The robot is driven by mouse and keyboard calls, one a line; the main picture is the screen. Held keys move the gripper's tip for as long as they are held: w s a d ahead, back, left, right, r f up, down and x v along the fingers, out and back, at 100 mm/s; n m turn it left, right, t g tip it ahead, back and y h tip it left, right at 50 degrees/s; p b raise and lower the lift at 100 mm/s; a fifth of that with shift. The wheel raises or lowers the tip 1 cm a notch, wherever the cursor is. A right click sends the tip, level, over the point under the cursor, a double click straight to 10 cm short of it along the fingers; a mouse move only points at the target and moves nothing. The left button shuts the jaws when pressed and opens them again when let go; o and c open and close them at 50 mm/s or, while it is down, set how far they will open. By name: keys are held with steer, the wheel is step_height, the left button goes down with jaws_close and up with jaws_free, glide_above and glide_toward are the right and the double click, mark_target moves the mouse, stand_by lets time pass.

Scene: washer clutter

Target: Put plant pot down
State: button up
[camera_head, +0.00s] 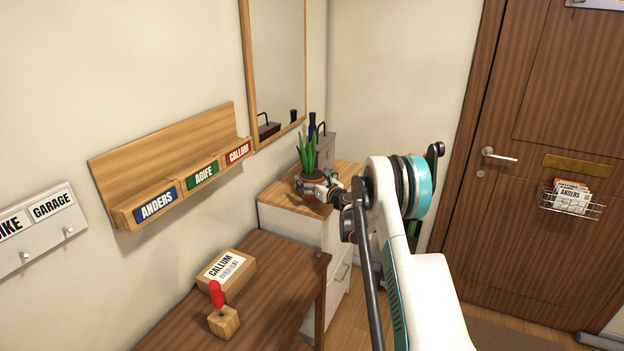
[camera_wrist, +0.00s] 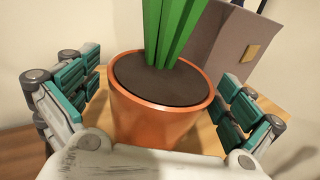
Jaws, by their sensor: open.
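The plant pot (camera_wrist: 150,118) is terracotta orange with dark soil and upright green leaves (camera_head: 308,152). It stands upright on the wooden top of a white drawer cabinet (camera_head: 270,192). My gripper (camera_head: 318,187) is at the pot, with its fingers on either side. In the wrist view the gripper (camera_wrist: 155,100) is open, with teal-padded fingers left and right of the pot and a visible gap on both sides. In the head view my gripper hides part of the pot.
A grey box-like object (camera_wrist: 226,42) stands behind the pot. A mirror (camera_head: 278,62) hangs on the wall nearby. A lower brown table (camera_head: 275,265) in front holds a parcel labelled Callum (camera_head: 226,272) and a red-handled wooden block (camera_head: 222,318). A wall shelf (camera_head: 165,165) has name slots.

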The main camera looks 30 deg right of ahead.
steer(key=s, duration=0.4)
steer(key=s+p, duration=0.1)
steer(key=s, duration=0.3)
steer(key=s+d, duration=0.1)
steer(key=s, duration=0.3)
steer(key=shift+r, duration=0.4)
steer(key=shift+a, duration=0.15)
stand_by(0.8)
